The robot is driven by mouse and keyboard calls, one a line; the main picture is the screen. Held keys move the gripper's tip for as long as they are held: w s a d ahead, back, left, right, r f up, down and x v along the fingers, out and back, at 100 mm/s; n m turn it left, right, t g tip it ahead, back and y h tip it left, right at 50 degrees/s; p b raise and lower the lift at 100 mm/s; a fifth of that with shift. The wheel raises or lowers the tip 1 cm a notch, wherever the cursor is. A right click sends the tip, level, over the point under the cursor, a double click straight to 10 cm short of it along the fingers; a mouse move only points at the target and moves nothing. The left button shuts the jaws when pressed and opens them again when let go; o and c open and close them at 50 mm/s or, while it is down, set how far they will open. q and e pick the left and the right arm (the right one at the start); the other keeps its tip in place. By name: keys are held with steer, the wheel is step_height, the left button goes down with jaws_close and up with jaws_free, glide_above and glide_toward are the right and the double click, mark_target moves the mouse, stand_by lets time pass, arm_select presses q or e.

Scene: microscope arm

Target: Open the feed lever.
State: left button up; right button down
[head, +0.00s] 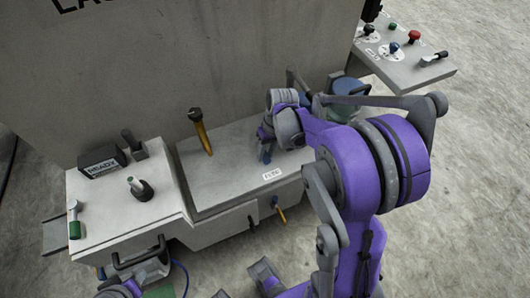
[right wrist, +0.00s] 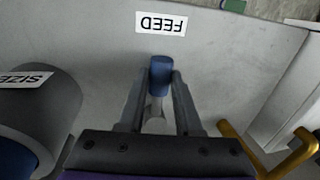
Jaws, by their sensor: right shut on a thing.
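The feed lever (right wrist: 160,76) has a blue grip on a pale stem and stands by the label reading FEED (right wrist: 162,22). My right gripper (right wrist: 161,83) is shut on the blue grip in the right wrist view, one finger on each side. In the head view the right gripper (head: 267,146) reaches down to the grey machine top (head: 225,178), behind the FEED label (head: 271,174). My wrist and arm cover much of that spot. Grey and purple parts of mine show along the bottom edge; the state of my left gripper is not clear.
A grey cylinder labelled SIZE (right wrist: 40,100) and a yellow handle (right wrist: 290,155) flank the gripper in the right wrist view. In the head view a yellow lever (head: 203,137) stands to the left and a READY box (head: 101,162) farther left. A knob panel (head: 405,60) is at upper right.

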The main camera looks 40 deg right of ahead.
steer(key=c, duration=0.6)
jaws_free()
steer(key=shift+r, duration=0.1)
step_height(320, 180, up, 10)
steer(key=d+p, duration=0.1)
steer(key=d, duration=0.1)
steer(key=shift+s+r, duration=0.2)
steer(key=shift+s, duration=0.05)
